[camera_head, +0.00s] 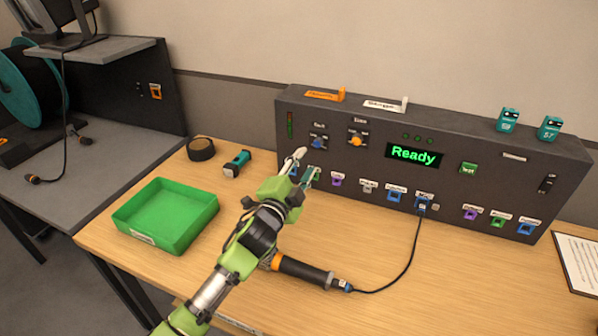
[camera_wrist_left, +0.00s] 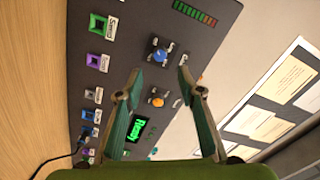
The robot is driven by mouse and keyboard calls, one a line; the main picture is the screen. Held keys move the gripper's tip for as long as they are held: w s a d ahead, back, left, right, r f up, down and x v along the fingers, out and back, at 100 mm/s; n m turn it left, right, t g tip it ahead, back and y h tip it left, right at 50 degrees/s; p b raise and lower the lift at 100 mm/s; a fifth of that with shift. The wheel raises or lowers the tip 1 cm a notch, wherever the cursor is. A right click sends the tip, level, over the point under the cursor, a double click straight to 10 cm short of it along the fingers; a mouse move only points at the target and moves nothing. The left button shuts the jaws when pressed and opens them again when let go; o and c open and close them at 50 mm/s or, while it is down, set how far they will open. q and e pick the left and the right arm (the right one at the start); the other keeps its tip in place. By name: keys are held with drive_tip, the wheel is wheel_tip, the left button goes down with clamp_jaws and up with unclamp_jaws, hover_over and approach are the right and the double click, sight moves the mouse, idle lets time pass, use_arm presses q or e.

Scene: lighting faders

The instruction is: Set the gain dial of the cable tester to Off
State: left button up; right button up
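The cable tester (camera_head: 455,150) is a dark box at the back of the table with a green "Ready" display (camera_head: 414,155). It has a blue dial (camera_head: 318,143) at the left and an orange dial (camera_head: 357,141) right of it. Their labels are too small to read surely, so I cannot tell which is gain. My left gripper (camera_head: 306,163) is open and empty in front of the panel's left end. In the left wrist view, the blue dial (camera_wrist_left: 160,56) and orange dial (camera_wrist_left: 157,102) show between and beyond the open fingers (camera_wrist_left: 160,69). Contact is not visible. My right gripper is out of view.
A green tray (camera_head: 165,217), a tape roll (camera_head: 201,149) and a teal tool (camera_head: 236,163) lie left. A black-and-orange handle (camera_head: 300,270) with a cable (camera_head: 408,262) lies in front, the cable plugged into the panel. Colored ports line the panel's lower edge.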

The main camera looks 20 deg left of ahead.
use_arm(q)
drive_tip(key=shift+s+a, duration=0.1)
drive_tip(key=shift+s, duration=1.5)
